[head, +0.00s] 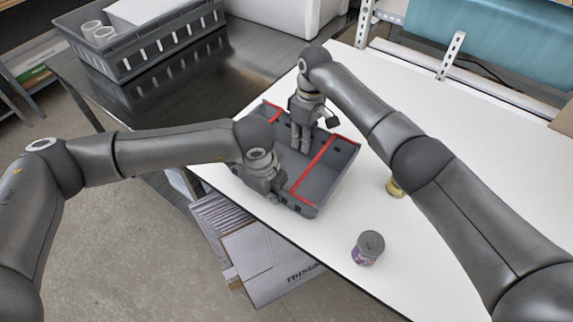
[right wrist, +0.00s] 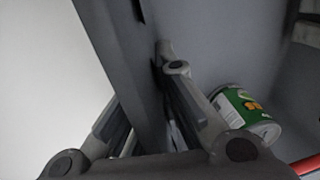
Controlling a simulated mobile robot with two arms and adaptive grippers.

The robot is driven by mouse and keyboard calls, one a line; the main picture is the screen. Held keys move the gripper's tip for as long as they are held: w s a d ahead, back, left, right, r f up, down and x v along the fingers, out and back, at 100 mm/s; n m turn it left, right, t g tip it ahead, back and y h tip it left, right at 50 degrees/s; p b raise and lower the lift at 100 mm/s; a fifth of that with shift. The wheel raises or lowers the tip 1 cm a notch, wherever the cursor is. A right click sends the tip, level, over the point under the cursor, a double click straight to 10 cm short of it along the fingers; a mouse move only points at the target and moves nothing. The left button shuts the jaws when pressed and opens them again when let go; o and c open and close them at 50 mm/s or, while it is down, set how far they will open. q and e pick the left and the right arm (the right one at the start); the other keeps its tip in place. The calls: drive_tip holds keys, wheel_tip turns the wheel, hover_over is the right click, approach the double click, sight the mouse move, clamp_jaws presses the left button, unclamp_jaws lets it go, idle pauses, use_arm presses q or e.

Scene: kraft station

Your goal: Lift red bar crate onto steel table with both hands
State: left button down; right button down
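The red bar crate (head: 335,183) is a grey open crate with red bars across it, resting on a white tabletop near its left edge. My left gripper (head: 267,190) is at the crate's near wall, pointing down; its fingertips are too unclear to tell open from shut. My right gripper (head: 303,140) is at the far wall. In the right wrist view, its fingers (right wrist: 145,95) lie on both sides of the crate wall (right wrist: 125,65) and close in on it. A green can (right wrist: 245,113) lies inside the crate there. The dark steel table (head: 185,100) is at the upper left.
A grey slatted crate (head: 150,55) with white cups stands on the steel table. A purple can (head: 368,247) and a yellow can (head: 395,187) stand on the white table (head: 440,110). A cardboard box (head: 265,265) is below its edge. The steel table is bare nearer the red bar crate.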

use_arm(q)
drive_tip(key=shift+r, duration=0.1)
use_arm(e)
drive_tip(key=shift+w+r, duration=0.1)
drive_tip(key=shift+r, duration=0.05)
